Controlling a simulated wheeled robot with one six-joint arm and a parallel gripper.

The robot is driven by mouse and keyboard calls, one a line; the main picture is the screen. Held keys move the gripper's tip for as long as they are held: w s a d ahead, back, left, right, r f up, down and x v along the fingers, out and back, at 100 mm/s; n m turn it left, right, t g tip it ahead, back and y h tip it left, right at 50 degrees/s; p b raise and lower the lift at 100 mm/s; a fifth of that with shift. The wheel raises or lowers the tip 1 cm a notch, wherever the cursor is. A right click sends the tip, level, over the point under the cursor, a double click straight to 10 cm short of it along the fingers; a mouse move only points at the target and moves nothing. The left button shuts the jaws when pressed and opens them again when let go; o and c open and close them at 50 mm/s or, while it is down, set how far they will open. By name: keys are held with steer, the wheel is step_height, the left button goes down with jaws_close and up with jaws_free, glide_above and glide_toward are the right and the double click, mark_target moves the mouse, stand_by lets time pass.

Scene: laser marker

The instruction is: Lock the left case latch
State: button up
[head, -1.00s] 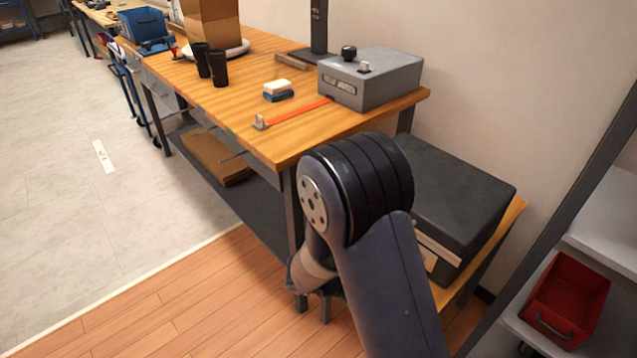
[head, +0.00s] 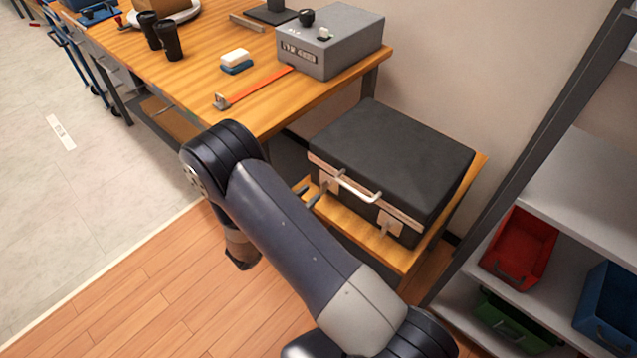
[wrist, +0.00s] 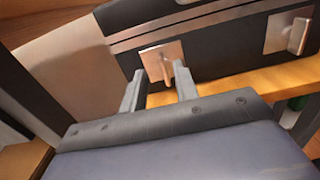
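The black case (head: 395,147) lies shut on a low wooden stand, with a pale metal band along its front. The left case latch (head: 325,186), a small metal plate with a raised tab, is partly hidden by my gripper's fingers in the head view. In the wrist view, the left latch (wrist: 161,58) shows near the centre. My gripper (wrist: 158,82) is open, its two grey fingers apart and empty, with the latch tab showing between the tips. In the head view, my gripper (head: 307,192) is at the case's left front. I cannot tell whether the fingers touch the latch.
The right latch (head: 390,224) and carrying handle (head: 357,190) are on the same front face. The wooden workbench (head: 190,85) with a grey box (head: 335,45) stands left of and behind the case. A shelf with a red bin (head: 518,247) stands at right.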

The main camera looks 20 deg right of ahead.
mark_target(325, 187)
steer(key=shift+x, duration=2.7)
steer(key=shift+c, duration=0.2)
jaws_close()
